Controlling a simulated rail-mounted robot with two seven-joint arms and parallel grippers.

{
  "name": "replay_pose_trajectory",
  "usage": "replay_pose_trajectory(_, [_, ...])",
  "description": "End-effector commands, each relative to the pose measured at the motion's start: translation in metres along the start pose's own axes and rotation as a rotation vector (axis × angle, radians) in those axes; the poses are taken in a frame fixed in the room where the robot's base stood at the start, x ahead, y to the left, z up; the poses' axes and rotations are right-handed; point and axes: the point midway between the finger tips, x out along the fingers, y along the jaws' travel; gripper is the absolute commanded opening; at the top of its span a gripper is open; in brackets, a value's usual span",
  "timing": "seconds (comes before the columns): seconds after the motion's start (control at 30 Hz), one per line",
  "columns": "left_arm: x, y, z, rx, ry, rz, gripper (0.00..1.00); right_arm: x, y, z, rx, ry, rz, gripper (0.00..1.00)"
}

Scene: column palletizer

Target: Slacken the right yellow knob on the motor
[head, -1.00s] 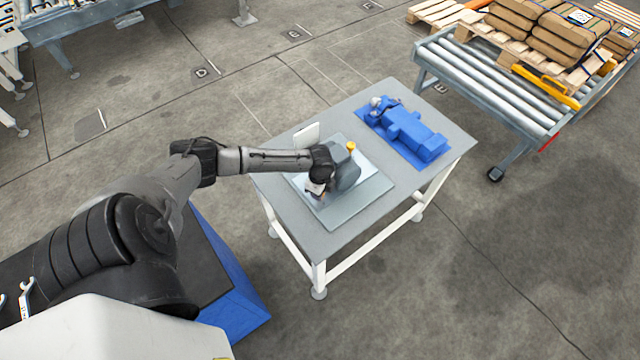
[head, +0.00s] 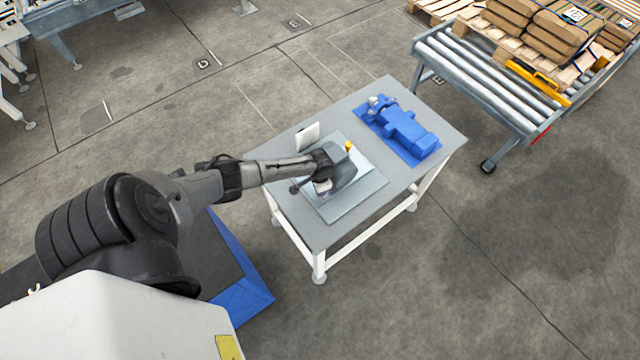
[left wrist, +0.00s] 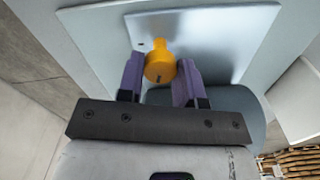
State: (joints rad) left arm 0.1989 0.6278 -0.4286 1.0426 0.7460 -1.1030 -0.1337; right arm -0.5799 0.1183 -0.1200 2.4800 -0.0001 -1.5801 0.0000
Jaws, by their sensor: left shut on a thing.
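The grey motor (head: 344,176) sits on a pale plate (head: 362,192) on the table, partly covered by my left arm. One yellow knob (head: 348,146) stands out at its far side in the head view. In the left wrist view, a yellow knob (left wrist: 160,66) with a short tab sits between the two purple fingers of my left gripper (left wrist: 160,78), which is shut on it. In the head view my left gripper (head: 322,186) is at the near side of the motor, and the knob it holds is hidden there. My right gripper is not in view.
A blue motor-shaped unit (head: 405,128) lies on a blue mat on the same table (head: 440,150). A small white upright panel (head: 307,136) stands at the table's left edge. A roller conveyor (head: 490,85) with boxes on a pallet is at the upper right.

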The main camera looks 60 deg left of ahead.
Motion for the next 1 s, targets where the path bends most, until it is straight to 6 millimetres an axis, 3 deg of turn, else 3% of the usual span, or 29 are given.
replay_pose_trajectory(0.4, [-0.002, 0.001, -0.001, -0.193, 0.0, 0.002, 0.09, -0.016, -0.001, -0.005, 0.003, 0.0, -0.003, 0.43])
replay_pose_trajectory(1.0, [-0.001, 0.0, -0.001, -0.227, 0.0, 0.001, 0.09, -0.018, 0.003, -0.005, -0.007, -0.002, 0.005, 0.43])
